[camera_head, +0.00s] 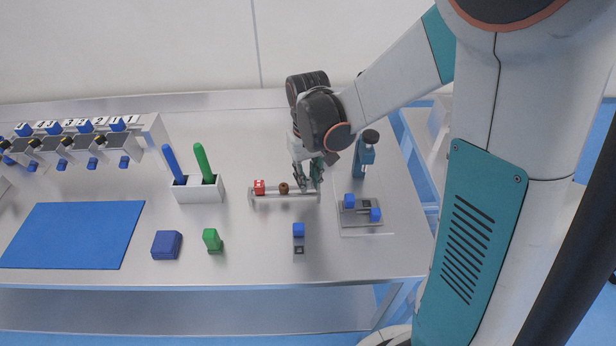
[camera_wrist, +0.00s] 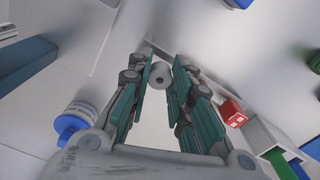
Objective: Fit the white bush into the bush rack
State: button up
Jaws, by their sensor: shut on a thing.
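The bush rack (camera_head: 270,200) is a low grey rail on the table. A red bush (camera_head: 259,187) is at its left end and a brown bush (camera_head: 284,188) is near its middle. My gripper (camera_head: 309,182) is at the rack's right end, pointing down. In the wrist view its fingers are shut on the white bush (camera_wrist: 161,76), a pale ring with a dark hole. In the head view the fingers hide the white bush. I cannot tell whether it touches the rack.
A white holder (camera_head: 198,192) with a blue and a green stick stands left of the rack. A blue device (camera_head: 365,157) stands behind right, and a plate with blue blocks (camera_head: 362,224) lies at right. Blue (camera_head: 167,245) and green (camera_head: 212,240) blocks are in front.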

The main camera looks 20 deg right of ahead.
aim_at(308, 181)
jog(key=shift+f+b, duration=0.65)
jog(key=shift+f, duration=0.3)
jog(key=o, duration=0.8)
jog(key=shift+r, duration=0.1)
notch_tip(308, 181, up, 12)
jog(key=shift+s, duration=0.1)
jog(key=s+r+t, duration=0.3)
jog(key=s+t, duration=0.4)
jog(key=s, duration=0.7)
jog(key=shift+s, duration=0.3)
